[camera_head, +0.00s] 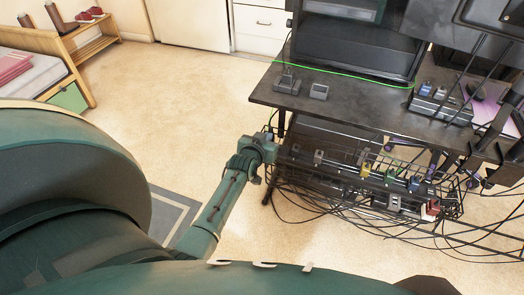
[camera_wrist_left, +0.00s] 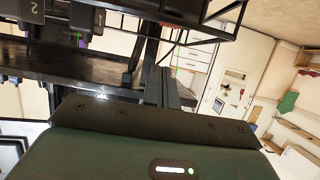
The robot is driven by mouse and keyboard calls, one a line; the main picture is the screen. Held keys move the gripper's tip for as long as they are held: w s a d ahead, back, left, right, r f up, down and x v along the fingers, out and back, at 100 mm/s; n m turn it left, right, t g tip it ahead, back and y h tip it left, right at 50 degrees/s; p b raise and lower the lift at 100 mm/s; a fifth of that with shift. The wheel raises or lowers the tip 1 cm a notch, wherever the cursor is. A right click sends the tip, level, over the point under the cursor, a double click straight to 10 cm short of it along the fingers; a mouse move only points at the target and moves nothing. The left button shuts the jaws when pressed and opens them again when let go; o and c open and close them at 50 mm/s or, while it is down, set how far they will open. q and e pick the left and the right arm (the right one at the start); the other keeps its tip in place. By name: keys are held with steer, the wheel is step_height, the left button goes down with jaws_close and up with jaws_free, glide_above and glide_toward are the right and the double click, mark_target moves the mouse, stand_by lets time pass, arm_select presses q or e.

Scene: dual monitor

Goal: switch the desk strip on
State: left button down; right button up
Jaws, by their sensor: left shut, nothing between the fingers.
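My left gripper (camera_head: 284,154) is at the near left end of the wire cable tray (camera_head: 325,182) under the desk. Its fingers are dark and hard to separate from the tray; in the left wrist view the shut fingers (camera_wrist_left: 163,88) point toward the tray frame, with nothing between them. A grey power strip (camera_head: 441,108) with blue plugs lies on the desktop. More sockets and coloured plugs sit in the tray, with a red part (camera_head: 432,208) at its right end. I cannot tell which strip is the desk strip, nor any switch position. My right gripper is out of view.
The black desk (camera_head: 345,112) carries monitors, a small dark box (camera_head: 319,92) and a green cable (camera_head: 335,73). Loose black cables (camera_head: 345,215) hang below the tray. Plugs, one marked 2 (camera_wrist_left: 36,14), show in the left wrist view.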

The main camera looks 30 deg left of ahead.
arm_select(q)
steer(key=f+b, duration=0.2)
steer(key=f, duration=0.1)
steer(key=shift+s+d+f, duration=0.1)
steer(key=shift+s+f, duration=0.2)
steer(key=shift+s, duration=0.05)
steer(key=shift+f, duration=0.15)
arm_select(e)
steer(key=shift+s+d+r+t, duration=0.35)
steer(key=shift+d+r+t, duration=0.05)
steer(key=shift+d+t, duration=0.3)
arm_select(q)
steer(key=shift+s+f, duration=0.15)
steer(key=shift+f, duration=0.3)
steer(key=shift+r, duration=0.1)
